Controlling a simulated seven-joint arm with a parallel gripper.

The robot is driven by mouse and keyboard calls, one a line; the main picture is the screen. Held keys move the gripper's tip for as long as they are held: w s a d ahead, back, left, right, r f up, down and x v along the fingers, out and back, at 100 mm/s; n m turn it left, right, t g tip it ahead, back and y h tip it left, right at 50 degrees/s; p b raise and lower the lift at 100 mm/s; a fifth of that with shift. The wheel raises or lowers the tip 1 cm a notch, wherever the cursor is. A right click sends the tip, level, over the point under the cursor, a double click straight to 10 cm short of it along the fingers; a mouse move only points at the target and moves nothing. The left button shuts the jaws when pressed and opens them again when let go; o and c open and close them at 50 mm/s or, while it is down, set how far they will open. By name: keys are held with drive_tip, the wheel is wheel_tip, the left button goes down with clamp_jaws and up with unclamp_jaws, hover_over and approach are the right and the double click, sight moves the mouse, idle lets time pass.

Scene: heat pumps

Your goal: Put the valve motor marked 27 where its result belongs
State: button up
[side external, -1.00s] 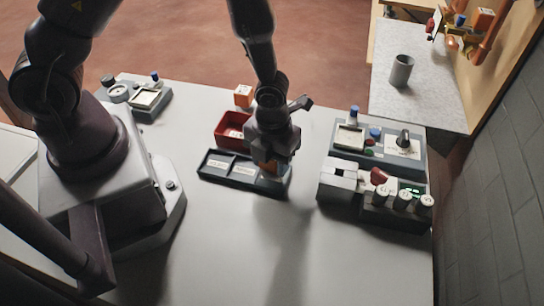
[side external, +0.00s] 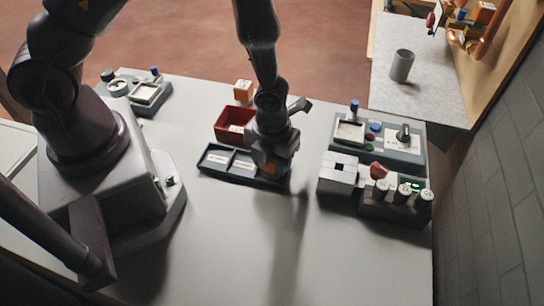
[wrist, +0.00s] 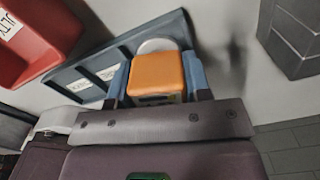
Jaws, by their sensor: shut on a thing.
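My gripper (wrist: 157,82) is shut on an orange valve motor (wrist: 157,73), held between blue fingertips in the wrist view. The tray (wrist: 62,81) has several compartments with white labels. I cannot tell whether the motor touches the tray floor. No number is legible on it. A pale round shape (wrist: 157,46) shows just beyond it in the wrist view.
A red bin (side external: 228,123) with a label partly reading "ULTY" stands behind the tray. Another orange block (side external: 243,91) stands behind the bin. Test units (side external: 377,140) with knobs and a grey block (side external: 338,174) are to the right. The front of the table is clear.

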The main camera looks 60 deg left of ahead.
drive_tip(key=o, duration=1.2)
wheel_tip(320, 180, up, 13)
